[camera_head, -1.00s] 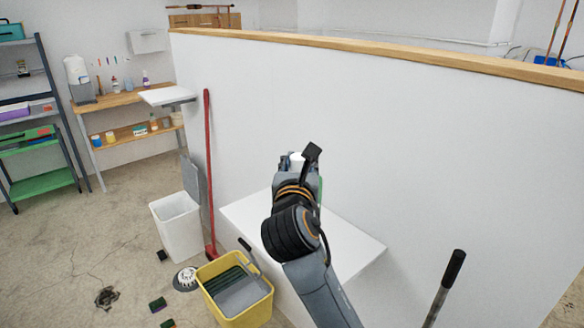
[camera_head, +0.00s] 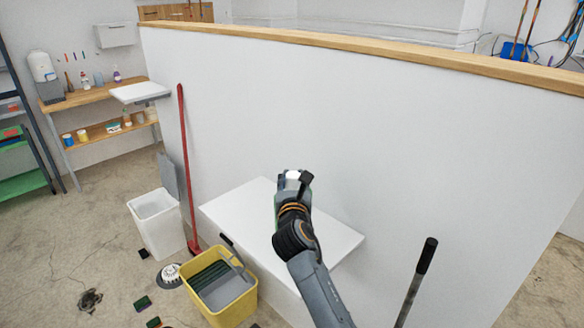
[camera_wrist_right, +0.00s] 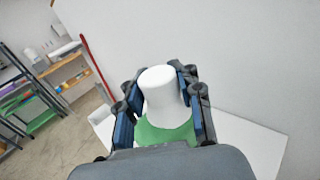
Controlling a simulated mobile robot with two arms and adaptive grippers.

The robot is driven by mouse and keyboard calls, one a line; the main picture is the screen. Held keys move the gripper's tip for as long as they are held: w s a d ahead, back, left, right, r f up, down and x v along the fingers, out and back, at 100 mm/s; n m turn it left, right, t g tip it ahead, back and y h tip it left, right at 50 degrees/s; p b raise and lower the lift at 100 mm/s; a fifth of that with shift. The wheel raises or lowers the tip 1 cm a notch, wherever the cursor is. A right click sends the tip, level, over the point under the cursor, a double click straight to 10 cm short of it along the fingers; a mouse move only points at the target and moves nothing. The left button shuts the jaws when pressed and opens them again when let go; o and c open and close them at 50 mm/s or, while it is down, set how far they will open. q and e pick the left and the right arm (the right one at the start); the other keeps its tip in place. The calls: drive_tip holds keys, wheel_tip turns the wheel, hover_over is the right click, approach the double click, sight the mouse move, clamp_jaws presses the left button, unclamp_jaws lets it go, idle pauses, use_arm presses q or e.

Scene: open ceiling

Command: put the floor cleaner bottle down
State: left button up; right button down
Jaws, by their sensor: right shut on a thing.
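The floor cleaner bottle shows in the right wrist view as a white cap (camera_wrist_right: 160,92) above a green body (camera_wrist_right: 166,133). My right gripper (camera_wrist_right: 160,82) is shut on the bottle, with a finger on each side of its white top. In the head view the right gripper (camera_head: 294,180) is over the white wall shelf (camera_head: 335,245), and only a bit of white and green of the bottle shows beside it. I cannot tell whether the bottle's base touches the shelf. My left gripper is not in view.
A yellow bucket (camera_head: 238,303) stands on the floor below the shelf's left end. A red-handled broom (camera_head: 185,165) leans on the wall, beside a white bin (camera_head: 163,225). A black-handled pole (camera_head: 415,285) stands at right. The shelf's right part is bare.

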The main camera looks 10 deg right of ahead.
drive_tip(key=shift+f, duration=0.1)
idle(0.3)
drive_tip(key=c, duration=1.4)
unclamp_jaws()
drive_tip(key=shift+f, duration=0.4)
drive_tip(key=o, duration=0.5)
drive_tip(key=shift+s+r, duration=0.1)
drive_tip(key=s+a+b, duration=0.1)
drive_tip(key=s+a, duration=0.1)
drive_tip(key=s, duration=1)
drive_tip(key=shift+a+r+b, duration=0.15)
drive_tip(key=shift+a+b, duration=0.05)
drive_tip(key=shift+b, duration=0.2)
drive_tip(key=shift+w, duration=0.1)
